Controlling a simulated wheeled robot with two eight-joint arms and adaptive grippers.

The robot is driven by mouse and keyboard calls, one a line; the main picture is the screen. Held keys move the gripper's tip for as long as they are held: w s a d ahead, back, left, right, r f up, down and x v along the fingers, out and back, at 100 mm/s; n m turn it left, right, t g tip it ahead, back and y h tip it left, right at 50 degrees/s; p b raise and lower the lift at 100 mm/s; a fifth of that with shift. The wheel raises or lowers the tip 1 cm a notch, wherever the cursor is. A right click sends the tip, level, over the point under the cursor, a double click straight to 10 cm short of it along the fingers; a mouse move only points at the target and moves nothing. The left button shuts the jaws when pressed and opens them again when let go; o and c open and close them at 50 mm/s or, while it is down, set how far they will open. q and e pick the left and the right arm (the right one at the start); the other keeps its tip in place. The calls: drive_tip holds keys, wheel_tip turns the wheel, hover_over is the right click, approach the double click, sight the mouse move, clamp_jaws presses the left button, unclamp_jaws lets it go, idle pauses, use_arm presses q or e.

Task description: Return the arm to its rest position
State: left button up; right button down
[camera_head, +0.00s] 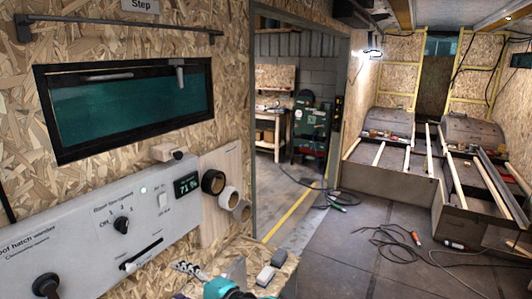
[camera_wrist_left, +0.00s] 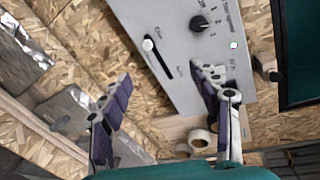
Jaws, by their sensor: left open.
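My left gripper (camera_head: 212,270) shows at the bottom of the head view, its teal body cut off by the lower edge. In the left wrist view its two fingers (camera_wrist_left: 161,85) are spread apart with nothing between them. Behind them is the grey roof hatch winder panel (camera_head: 95,235), also in the left wrist view (camera_wrist_left: 160,20). The gripper appears apart from the panel. My right gripper is not in view.
Tape rolls (camera_head: 213,182) hang beside the panel. Small grey blocks (camera_head: 266,275) lie on a wooden ledge near the gripper. A dark window (camera_head: 125,105) is above. A doorway (camera_head: 296,130) and open floor (camera_head: 350,260) with cables are to the right, with wheel arches (camera_head: 390,122) beyond.

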use_arm(q)
drive_tip(key=s+a+f+n+g+h+b, duration=0.1)
drive_tip(key=s+f+n+h+b, duration=0.15)
drive_tip(key=s+f+h, duration=0.4)
drive_tip(key=s+a+f+n+g+h+b, duration=0.1)
drive_tip(key=s+a+f+n+b, duration=0.2)
drive_tip(key=f, duration=0.7)
drive_tip(key=s+d+f+n+t+h+b, duration=0.1)
drive_tip(key=s+d+f+n+h+b, duration=0.3)
drive_tip(key=s+d+f+h, duration=0.1)
drive_tip(key=shift+d+f+h+b, duration=0.45)
drive_tip(key=shift+d+f, duration=0.3)
drive_tip(key=shift+d, duration=0.15)
